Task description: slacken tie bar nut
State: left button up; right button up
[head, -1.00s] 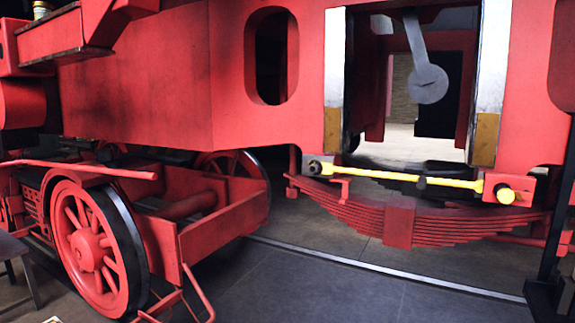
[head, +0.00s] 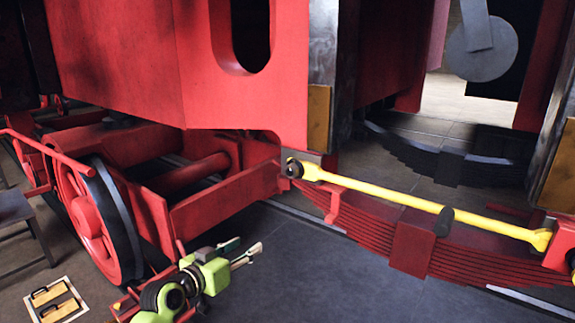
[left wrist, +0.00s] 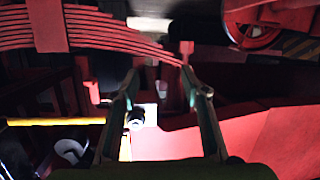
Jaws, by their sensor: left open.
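The yellow tie bar (head: 380,195) runs along the red frame, above a leaf spring, sloping down to the right in the head view. A dark round nut-like end (head: 293,168) sits at its left end, and a dark collar (head: 444,221) sits partway along it. I cannot tell which is the tie bar nut. My left gripper (head: 243,251) is open and empty, below and left of the bar's left end, apart from it. In the left wrist view my open fingers (left wrist: 160,80) frame dark space; yellow bar (left wrist: 60,122) shows at left. My right gripper is not in view.
The red leaf spring (head: 412,248) hangs below the bar. A red spoked wheel (head: 90,225) and red frame stand at left. A tray with wooden-looking blocks (head: 60,300) lies on the floor at lower left. The grey floor (head: 330,285) in front is clear.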

aim_at(288, 173)
pick_arm(q)
jog(key=s+d+r+m+h+p, duration=0.1)
jog(key=d+r+h, duration=0.1)
jog(key=r, duration=0.7)
jog(key=s+d+r+m+h, duration=0.1)
jog(key=s+r+m, duration=0.1)
jog(key=r, duration=0.6)
jog(key=shift+t, duration=0.4)
jog(key=p+x, duration=0.3)
jog(key=x, duration=1.1)
jog(key=shift+r, duration=0.2)
jog(key=shift+d, duration=0.1)
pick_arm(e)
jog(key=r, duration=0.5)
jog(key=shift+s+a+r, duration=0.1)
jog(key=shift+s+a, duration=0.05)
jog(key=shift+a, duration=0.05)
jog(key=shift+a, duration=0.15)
pick_arm(q)
jog(key=c, duration=1.1)
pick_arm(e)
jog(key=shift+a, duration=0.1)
